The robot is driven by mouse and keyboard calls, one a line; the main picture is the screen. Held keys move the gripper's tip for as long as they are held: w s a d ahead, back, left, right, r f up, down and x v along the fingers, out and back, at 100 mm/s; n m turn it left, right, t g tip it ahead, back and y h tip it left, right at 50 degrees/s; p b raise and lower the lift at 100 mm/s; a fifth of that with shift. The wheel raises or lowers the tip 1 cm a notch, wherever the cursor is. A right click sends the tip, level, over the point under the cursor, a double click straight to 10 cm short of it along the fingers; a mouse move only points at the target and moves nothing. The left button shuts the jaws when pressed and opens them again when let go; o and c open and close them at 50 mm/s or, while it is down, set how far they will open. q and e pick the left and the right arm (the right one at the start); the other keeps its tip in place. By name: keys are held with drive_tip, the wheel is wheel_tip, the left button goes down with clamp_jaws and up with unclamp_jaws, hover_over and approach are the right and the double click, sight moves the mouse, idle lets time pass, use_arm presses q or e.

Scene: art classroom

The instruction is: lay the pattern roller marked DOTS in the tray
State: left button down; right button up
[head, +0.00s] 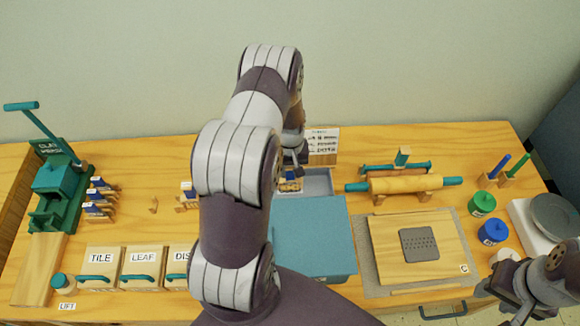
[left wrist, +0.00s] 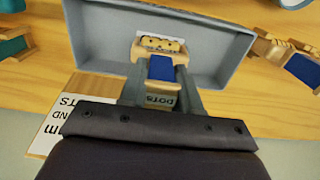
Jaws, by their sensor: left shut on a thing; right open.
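My left gripper (left wrist: 160,95) is shut on the DOTS pattern roller (left wrist: 162,68), a small wooden roller with a blue handle and a dotted head. The word DOTS shows between the fingers in the left wrist view. The grey tray (left wrist: 225,45) lies behind the roller there, and the roller's head is over its inside. I cannot tell if it touches the tray floor. In the head view the tray (head: 319,183) is partly hidden by my left arm, with the roller (head: 290,184) at its left part. My right gripper (head: 512,296) is open at the lower right.
A teal box or board (head: 312,235) stands in front of the tray. A sign (head: 322,142) stands behind it. Rolling pins (head: 405,185) and a wooden board (head: 422,250) lie to the right. Several other rollers (head: 97,198) stand at the left, beside a green press (head: 58,190).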

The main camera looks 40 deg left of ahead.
use_arm(q)
drive_tip(key=shift+f, duration=0.35)
drive_tip(key=shift+r, duration=0.1)
drive_tip(key=shift+c, duration=1.6)
unclamp_jaws()
wheel_tip(320, 180, up, 10)
drive_tip(key=p, duration=0.8)
